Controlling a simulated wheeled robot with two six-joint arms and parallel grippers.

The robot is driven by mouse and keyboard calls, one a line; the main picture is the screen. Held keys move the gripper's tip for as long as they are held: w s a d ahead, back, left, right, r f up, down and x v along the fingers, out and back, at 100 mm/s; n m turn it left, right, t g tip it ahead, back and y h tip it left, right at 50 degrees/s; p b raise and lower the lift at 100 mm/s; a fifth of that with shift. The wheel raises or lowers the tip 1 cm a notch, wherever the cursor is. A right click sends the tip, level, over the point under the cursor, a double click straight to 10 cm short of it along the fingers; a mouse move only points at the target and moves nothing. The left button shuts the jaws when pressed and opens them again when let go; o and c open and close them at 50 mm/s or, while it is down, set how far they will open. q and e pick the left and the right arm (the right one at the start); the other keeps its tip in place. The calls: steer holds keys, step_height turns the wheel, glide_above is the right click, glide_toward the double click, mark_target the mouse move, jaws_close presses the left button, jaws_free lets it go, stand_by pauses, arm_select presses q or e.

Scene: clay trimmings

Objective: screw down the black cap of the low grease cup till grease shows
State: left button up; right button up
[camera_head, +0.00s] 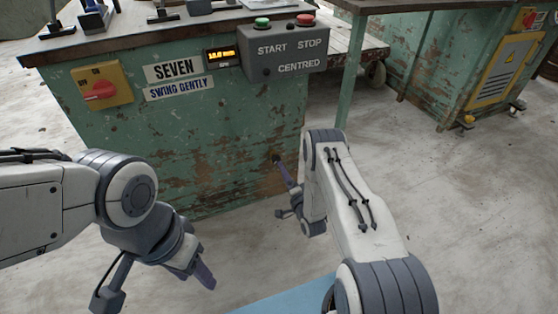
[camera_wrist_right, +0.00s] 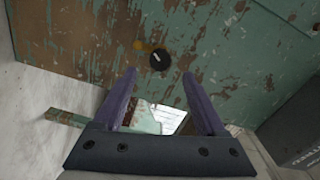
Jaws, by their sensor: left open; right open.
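The black cap (camera_wrist_right: 159,61) of the low grease cup shows in the right wrist view as a dark round knob with a pale mark, on the worn green cabinet side. A yellowish part (camera_wrist_right: 146,46) shows beside it. My right gripper (camera_wrist_right: 158,77) is open, its purple fingers on either side of the line to the cap, which shows just beyond the fingertips; no contact is visible. In the head view my right gripper (camera_head: 286,172) is low by the cabinet, partly hidden by my arm. My left gripper (camera_head: 205,275) is open and empty at lower left.
The green cabinet (camera_head: 230,150) carries a red rotary switch (camera_head: 100,90), a display (camera_head: 221,54) and a start-stop box (camera_head: 285,52). A green table leg (camera_head: 350,80) stands right of it. Another green cabinet (camera_head: 470,60) is at the back right. The floor (camera_head: 470,210) at right is clear.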

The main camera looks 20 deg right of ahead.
steer(key=shift+s, duration=1.25)
